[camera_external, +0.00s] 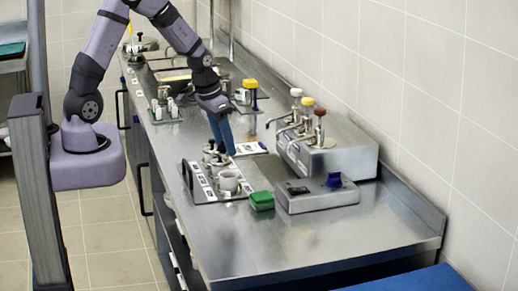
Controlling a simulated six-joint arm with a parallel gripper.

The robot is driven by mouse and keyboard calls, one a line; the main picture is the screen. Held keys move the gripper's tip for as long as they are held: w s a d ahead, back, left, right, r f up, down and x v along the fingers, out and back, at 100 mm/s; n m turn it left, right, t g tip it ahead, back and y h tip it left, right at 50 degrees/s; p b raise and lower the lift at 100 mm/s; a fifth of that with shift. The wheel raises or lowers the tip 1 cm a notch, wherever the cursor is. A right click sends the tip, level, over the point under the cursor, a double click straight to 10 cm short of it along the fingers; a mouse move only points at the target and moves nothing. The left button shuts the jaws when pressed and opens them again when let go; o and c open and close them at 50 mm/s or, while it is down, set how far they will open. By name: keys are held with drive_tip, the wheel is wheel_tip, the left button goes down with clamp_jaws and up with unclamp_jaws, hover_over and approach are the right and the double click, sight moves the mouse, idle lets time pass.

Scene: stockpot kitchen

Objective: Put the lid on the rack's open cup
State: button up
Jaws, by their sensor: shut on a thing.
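The rack (206,190) is a metal tray with labels along its left side, lying on the steel counter. The open cup (229,182) is pale and round and stands in the rack's front right part. My gripper (228,154) points down with long blue fingers over the rack's back right part. It is shut on what seems to be the lid by its knob; the lid is small and cannot be told clearly from the cups behind it. The held thing is behind the open cup in the picture.
A green box (262,201) stands just right of the rack. Right of that are a grey scale-like unit (316,194) and a steel dispenser (325,158) with several pumps. A small rack (164,110) stands further back. The counter's front is clear.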

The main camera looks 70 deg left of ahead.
drive_tip(key=shift+w+a+r, duration=0.1)
drive_tip(key=shift+w+a, duration=0.25)
drive_tip(key=shift+w, duration=0.3)
drive_tip(key=shift+f, duration=0.2)
drive_tip(key=shift+f+b, duration=2.6)
drive_tip(key=shift+f, duration=0.4)
drive_tip(key=shift+f, duration=0.15)
idle(0.3)
drive_tip(key=o, duration=1.1)
drive_tip(key=shift+o, duration=0.7)
